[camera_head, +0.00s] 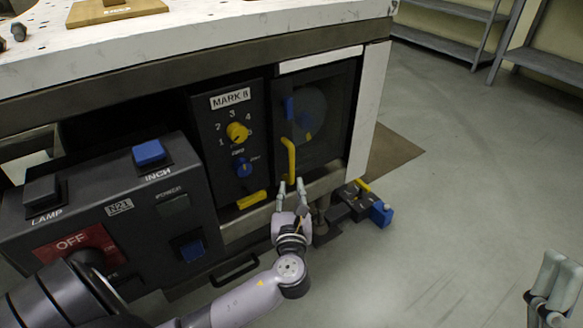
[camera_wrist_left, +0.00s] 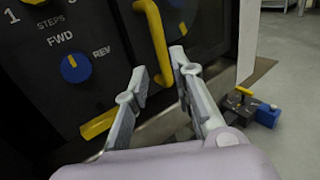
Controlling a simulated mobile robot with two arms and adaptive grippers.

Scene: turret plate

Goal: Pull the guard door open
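The guard door (camera_head: 335,128) is a dark panel with a see-through window at the right of the cabinet front, and it looks closed. Its yellow bar handle (camera_head: 291,158) stands upright at the door's left side; it also shows in the left wrist view (camera_wrist_left: 155,42). My left gripper (camera_head: 290,184) is open just below the handle's lower end. In the left wrist view the handle's lower part shows between the fingertips (camera_wrist_left: 160,65); I cannot tell whether they touch it. My right gripper (camera_head: 556,275) is at the lower right, far from the door, partly cut off.
A black panel with a yellow knob (camera_head: 237,132) and a blue knob (camera_head: 244,168) is left of the door. A control box (camera_head: 100,215) stands in front at left. A black device with a blue end (camera_head: 381,214) is low, right of my left gripper.

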